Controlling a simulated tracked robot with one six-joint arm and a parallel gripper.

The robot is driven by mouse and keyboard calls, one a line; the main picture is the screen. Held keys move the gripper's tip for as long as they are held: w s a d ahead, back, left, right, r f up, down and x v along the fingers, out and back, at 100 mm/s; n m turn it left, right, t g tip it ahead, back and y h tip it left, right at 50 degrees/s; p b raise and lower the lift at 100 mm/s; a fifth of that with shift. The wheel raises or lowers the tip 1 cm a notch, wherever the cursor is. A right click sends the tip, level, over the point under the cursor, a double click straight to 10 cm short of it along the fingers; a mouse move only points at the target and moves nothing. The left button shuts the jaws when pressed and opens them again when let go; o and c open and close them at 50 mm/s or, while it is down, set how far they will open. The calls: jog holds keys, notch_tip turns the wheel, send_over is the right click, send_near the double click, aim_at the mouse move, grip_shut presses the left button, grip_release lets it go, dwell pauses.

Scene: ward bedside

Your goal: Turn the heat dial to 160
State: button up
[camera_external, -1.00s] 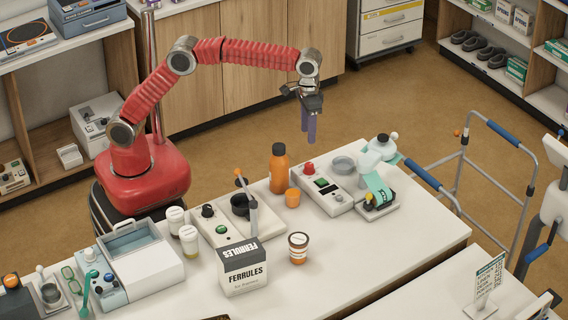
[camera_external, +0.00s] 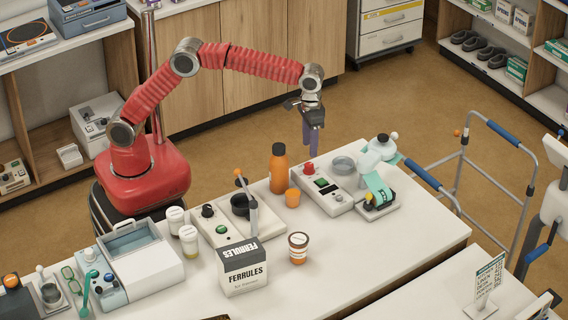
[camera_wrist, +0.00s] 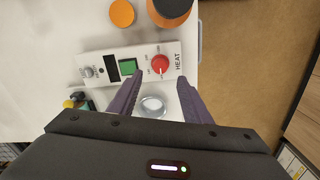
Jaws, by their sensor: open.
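The heat dial is a red round knob (camera_external: 309,168) at the far end of a white control box (camera_external: 335,208). In the wrist view the red dial (camera_wrist: 160,64) sits beside the printed word HEAT, with small marks around it too small to read. My gripper (camera_external: 310,154) points down, open and empty, above and behind the dial in the external view. In the wrist view its two purple fingers (camera_wrist: 159,80) reach toward the dial, apart from each other, with a glass dish seen between them.
A glass dish (camera_external: 343,164) stands just beside the box. A teal and white device (camera_external: 378,186) is close on the right. The table's back edge is near the dial.

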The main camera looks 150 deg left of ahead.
aim_at(309, 164)
notch_tip(309, 164, down, 8)
jog(key=shift+f, duration=0.15)
dwell(0.4)
jog(key=c, duration=1)
